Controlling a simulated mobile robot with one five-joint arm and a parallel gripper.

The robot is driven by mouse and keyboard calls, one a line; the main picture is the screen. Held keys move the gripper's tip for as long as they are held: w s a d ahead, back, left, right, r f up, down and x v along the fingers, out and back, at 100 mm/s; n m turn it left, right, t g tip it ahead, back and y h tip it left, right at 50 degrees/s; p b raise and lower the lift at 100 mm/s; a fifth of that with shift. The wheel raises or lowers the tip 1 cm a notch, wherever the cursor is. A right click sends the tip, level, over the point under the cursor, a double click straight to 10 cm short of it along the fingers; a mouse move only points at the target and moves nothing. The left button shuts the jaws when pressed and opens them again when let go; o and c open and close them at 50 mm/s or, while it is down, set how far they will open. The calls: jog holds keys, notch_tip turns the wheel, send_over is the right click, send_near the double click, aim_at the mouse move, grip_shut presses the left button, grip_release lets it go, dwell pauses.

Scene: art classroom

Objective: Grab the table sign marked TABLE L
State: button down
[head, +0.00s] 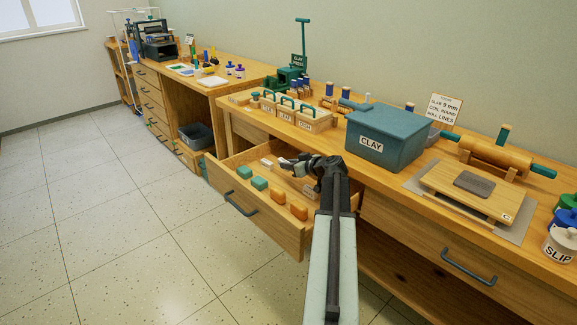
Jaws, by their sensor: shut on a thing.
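My gripper (288,163) is at the end of my arm, over the open drawer (285,235), pointing left. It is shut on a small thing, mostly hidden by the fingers. A small white piece (266,163) shows right at the fingertips; I cannot tell whether it is the thing held or lies in the drawer beyond. Two green blocks (259,183) and several orange blocks (278,198) lie in the drawer, nearer its front. I cannot read the words TABLE L on anything in view.
The worktop above the drawer carries a teal CLAY bin (385,140), wooden boxes with green handles (291,115), a board (470,188), a rolling pin (495,155) and a SLIP jar (561,245). A second desk (205,84) stands further back. The floor at left is clear.

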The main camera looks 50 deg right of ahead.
notch_tip(320, 180, up, 12)
jog(key=p, duration=1)
jog(key=shift+r+p, duration=0.25)
jog(key=shift+p, duration=0.1)
